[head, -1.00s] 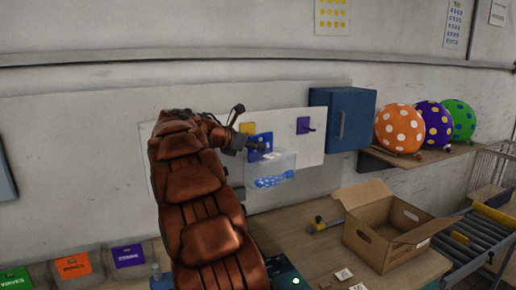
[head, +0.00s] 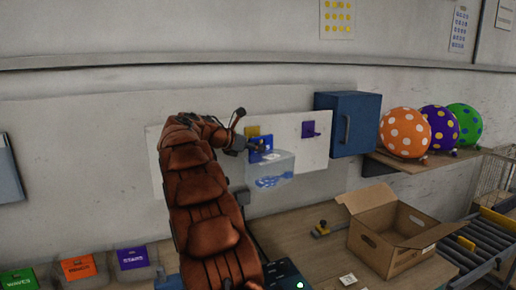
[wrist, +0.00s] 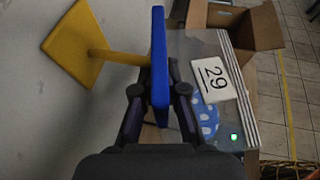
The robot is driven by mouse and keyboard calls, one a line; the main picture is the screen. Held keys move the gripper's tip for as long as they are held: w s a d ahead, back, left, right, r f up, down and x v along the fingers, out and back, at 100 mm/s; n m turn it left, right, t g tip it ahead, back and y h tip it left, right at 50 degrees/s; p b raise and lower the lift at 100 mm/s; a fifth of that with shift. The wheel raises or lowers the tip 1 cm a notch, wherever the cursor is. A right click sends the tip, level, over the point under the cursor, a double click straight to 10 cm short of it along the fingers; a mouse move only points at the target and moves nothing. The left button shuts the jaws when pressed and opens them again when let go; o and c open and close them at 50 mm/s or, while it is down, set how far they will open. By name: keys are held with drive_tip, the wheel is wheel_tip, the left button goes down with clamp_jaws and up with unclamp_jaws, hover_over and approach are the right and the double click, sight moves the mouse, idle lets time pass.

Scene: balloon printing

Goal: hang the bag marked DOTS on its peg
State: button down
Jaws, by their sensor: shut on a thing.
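My gripper (wrist: 159,92) is shut on the blue header of a clear bag (head: 283,163). The blue header (wrist: 158,50) stands edge-on between the fingers in the wrist view. The bag holds a blue balloon with pale dots (wrist: 208,118) and bears a white label reading 29 (wrist: 211,80). A yellow peg (wrist: 122,57) sticks out from a yellow plate (wrist: 76,43) towards the header. Its tip meets or passes behind the header; I cannot tell whether it goes through. In the head view the bag hangs before the white board, just right of the yellow plate (head: 252,131).
A purple plate with a peg (head: 309,129) is on the white board (head: 290,126), beside a blue cabinet (head: 350,124). An open carton (head: 390,240) stands on the bench below. Dotted balloons (head: 404,133) sit on a shelf at right. Green, orange and purple headers (head: 132,258) stand lower left.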

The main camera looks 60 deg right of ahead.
drive_tip(key=shift+w+d+p, duration=0.25)
drive_tip(key=shift+w+p, duration=0.5)
drive_tip(key=shift+p, duration=0.1)
drive_tip(key=shift+f, duration=0.2)
drive_tip(key=shift+d, duration=0.1)
